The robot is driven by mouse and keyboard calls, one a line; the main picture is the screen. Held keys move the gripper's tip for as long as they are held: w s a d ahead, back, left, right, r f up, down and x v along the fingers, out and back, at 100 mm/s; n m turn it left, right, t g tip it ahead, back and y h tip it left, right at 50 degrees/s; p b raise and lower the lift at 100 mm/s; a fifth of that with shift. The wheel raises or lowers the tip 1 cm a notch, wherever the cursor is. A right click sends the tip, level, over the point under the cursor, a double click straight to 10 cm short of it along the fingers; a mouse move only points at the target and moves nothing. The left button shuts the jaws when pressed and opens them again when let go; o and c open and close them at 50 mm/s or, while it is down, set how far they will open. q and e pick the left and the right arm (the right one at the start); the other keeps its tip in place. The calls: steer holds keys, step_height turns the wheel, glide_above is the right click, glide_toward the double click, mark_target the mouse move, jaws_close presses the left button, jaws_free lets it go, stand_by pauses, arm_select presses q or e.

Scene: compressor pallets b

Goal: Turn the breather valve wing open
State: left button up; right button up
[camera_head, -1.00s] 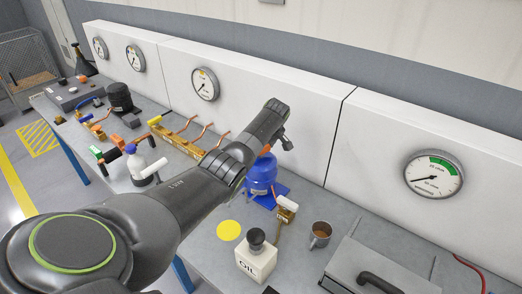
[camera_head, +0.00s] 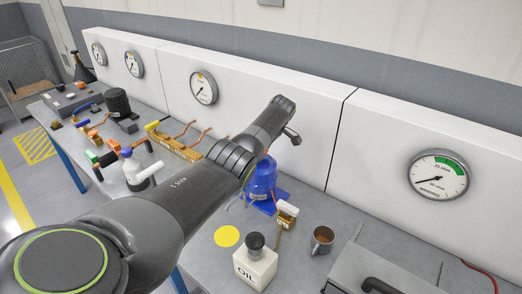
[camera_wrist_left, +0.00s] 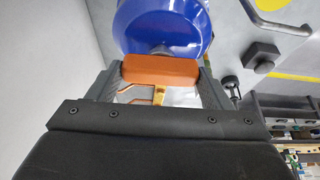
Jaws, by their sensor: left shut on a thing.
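The orange valve wing (camera_wrist_left: 160,71) lies crosswise between the fingertips of my left gripper (camera_wrist_left: 160,82) in the left wrist view. The gripper is shut on it, one grey finger against each end. The wing sits at the blue compressor body (camera_wrist_left: 172,22), on a dark stub. In the head view the blue compressor (camera_head: 263,180) stands on the bench on a blue base, partly behind my left arm. The left gripper's fingers and the wing are hidden there by the arm. My right gripper is in no view.
Near the compressor are a white oil can (camera_head: 255,268), a yellow disc (camera_head: 227,236), a brown-filled mug (camera_head: 322,240) and a grey case (camera_head: 375,265). A white bottle (camera_head: 135,172) and copper-piped brass manifold (camera_head: 175,143) stand left. A white gauge panel (camera_head: 300,110) runs behind.

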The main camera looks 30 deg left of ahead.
arm_select(q)
steer(key=shift+r, duration=0.1)
steer(key=o, duration=1)
steer(key=shift+d+r, duration=0.2)
steer(key=shift+r, duration=0.2)
steer(key=shift+b+v, duration=0.8)
steer(key=shift+v, duration=7.4)
steer(key=shift+w, duration=0.15)
